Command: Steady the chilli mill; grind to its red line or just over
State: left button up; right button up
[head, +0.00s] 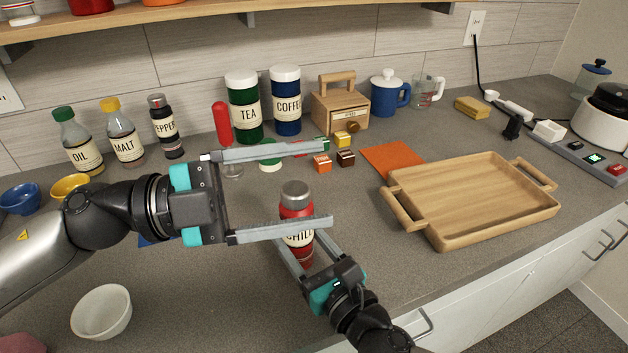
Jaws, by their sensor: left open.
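The chilli mill (295,206) stands upright on the counter, with a red body, a cream label and a dark steel cap. My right gripper (301,243) comes in from below, its fingers one on each side of the mill's lower body, shut on it. My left gripper (328,187) is open and empty. Its two long fingers point right; the nearer one crosses in front of the mill and hides part of its label, and the farther one is behind the cap. I cannot make out a red line or any ground chilli.
A wooden tray (437,230) lies to the right, beside an orange mat (391,158). A white bowl (101,312) is front left.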

aim_at(307, 187)
pick_arm(q)
jog(key=w+a+f+n+t+y, duration=0.35)
jog(key=a+f+n+t, duration=0.5)
jog(key=n, duration=0.95)
jog(key=shift+t+y, duration=0.45)
jog(key=shift+s+d+r+x, duration=0.1)
jog(key=shift+s+d+x, duration=0.05)
jog(key=shift+x, duration=1.9)
jog(key=shift+s+d+r+x, duration=0.1)
jog(key=shift+s+x, duration=0.1)
jog(key=shift+x, duration=1.9)
jog(key=shift+s+d+r+x, duration=0.1)
jog(key=shift+s+d+x, duration=0.05)
jog(key=shift+x, duration=1.9)
jog(key=shift+c, duration=0.3)
grip_shut()
jog(key=shift+f+g+h, duration=0.1)
jog(key=shift+g+h, duration=0.2)
jog(key=shift+g, duration=0.1)
